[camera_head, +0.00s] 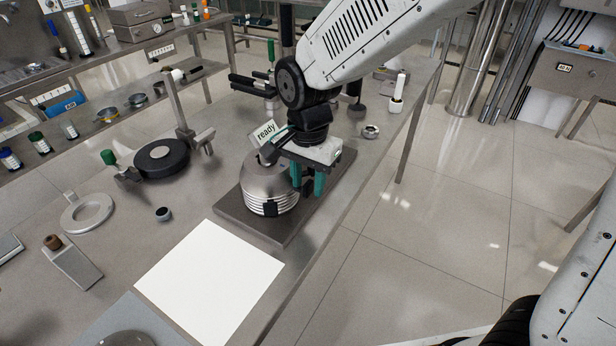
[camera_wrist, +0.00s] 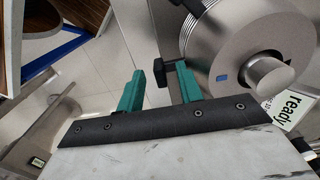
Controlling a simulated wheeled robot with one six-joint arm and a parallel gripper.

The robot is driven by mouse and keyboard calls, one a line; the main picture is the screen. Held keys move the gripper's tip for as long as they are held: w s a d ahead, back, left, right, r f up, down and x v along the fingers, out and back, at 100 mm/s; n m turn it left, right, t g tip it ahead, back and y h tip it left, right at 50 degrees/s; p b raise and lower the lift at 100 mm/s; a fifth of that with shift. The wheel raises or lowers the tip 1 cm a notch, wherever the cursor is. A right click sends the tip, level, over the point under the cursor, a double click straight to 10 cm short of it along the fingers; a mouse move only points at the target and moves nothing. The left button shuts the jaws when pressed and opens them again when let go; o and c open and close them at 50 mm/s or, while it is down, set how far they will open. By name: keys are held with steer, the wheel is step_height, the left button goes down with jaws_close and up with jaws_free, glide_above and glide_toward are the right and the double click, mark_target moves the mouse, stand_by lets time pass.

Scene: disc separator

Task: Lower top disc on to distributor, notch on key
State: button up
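A stack of thin metal discs (camera_head: 268,206) stands upright on a dark base plate (camera_head: 250,229). A smooth grey conical top piece (camera_head: 265,182) sits on it, apparently the top disc; in the wrist view its round face (camera_wrist: 225,52) shows a blue mark (camera_wrist: 222,78) and a central post (camera_wrist: 270,76). I cannot make out the notch and key or tell how they line up. A black tab (camera_head: 270,208) sticks out from the stack's side. My gripper (camera_head: 308,187) hangs beside the stack, its teal fingers apart. In the wrist view, a black block (camera_wrist: 160,75) lies near the fingertips.
A "ready" card (camera_head: 266,133) stands close behind the stack. A white sheet (camera_head: 210,282) lies in front. A black round part (camera_head: 161,157), a pale ring (camera_head: 86,213) and a small dark knob (camera_head: 162,213) lie to the left. The bench edge is close on the right.

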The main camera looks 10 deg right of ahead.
steer(key=shift+r, duration=3.9)
steer(key=shift+s+d+f+n, duration=0.1)
steer(key=shift+s+n, duration=0.1)
steer(key=shift+n, duration=0.5)
steer(key=s+d+r+n, duration=0.2)
steer(key=s+d+n, duration=0.1)
steer(key=s+d, duration=0.6)
steer(key=s+d+r+n+t, duration=0.1)
steer(key=s+d+r+n, duration=0.1)
steer(key=s+d, duration=0.8)
steer(key=shift+d+n, duration=0.6)
steer(key=shift+d, duration=0.2)
steer(key=shift+r, duration=0.1)
